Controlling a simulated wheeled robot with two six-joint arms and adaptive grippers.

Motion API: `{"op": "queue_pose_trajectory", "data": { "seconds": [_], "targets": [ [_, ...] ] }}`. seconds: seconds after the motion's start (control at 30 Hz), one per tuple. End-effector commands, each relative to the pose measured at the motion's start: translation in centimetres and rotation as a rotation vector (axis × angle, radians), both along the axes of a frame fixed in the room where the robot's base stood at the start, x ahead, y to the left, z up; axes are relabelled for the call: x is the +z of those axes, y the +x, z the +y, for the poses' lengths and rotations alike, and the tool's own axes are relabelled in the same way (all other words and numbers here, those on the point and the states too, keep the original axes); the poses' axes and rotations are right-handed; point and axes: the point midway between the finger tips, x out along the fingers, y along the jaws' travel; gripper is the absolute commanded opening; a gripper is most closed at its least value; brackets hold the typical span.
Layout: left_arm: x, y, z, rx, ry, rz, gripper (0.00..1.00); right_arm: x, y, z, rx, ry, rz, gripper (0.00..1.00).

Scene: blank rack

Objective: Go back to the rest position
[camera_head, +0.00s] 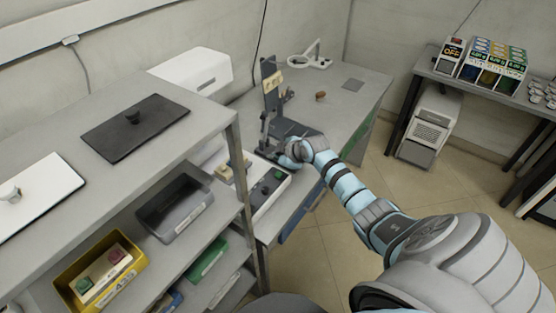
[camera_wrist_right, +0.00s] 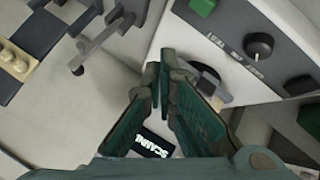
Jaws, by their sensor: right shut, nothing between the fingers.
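My right arm (camera_head: 345,185) reaches from the lower right over the workbench in the head view. My right gripper (camera_head: 270,152) is at its far end, beside the dark upright fixture and the control box. In the right wrist view the two green fingers (camera_wrist_right: 160,85) meet at their tips with nothing between them. Below them is a pale surface with a dark label (camera_wrist_right: 155,143). My left gripper is not in the head view.
A control box (camera_wrist_right: 258,47) with a black knob lies close to the fingers. A dark fixture (camera_head: 271,85) stands on the workbench (camera_head: 345,105). The grey rack (camera_head: 205,110) holds a yellow bin (camera_head: 70,295) and a grey bin (camera_head: 185,222). Floor (camera_head: 375,175) is open at right.

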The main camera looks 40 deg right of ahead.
Motion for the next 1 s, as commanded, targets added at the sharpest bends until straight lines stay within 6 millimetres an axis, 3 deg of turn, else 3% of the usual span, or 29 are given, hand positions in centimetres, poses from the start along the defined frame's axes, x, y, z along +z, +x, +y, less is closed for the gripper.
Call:
{"op": "queue_pose_trajectory", "data": {
  "seconds": [0.57,0.67,0.77,0.9,1.0],
  "targets": [
    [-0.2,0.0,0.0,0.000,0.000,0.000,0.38,-0.2,0.0,0.0,0.000,0.000,0.000,0.00],
    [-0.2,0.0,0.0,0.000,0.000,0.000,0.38,-1.0,-0.8,1.0,0.005,0.008,0.019,0.00],
    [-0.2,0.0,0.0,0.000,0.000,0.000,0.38,-3.4,-4.0,4.5,0.006,0.046,0.087,0.00],
    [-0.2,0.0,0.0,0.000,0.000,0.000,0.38,-6.6,-11.6,10.3,-0.050,0.120,0.215,0.00],
    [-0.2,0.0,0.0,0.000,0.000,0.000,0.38,-7.3,-16.8,13.1,-0.126,0.165,0.284,0.00]
  ]
}}
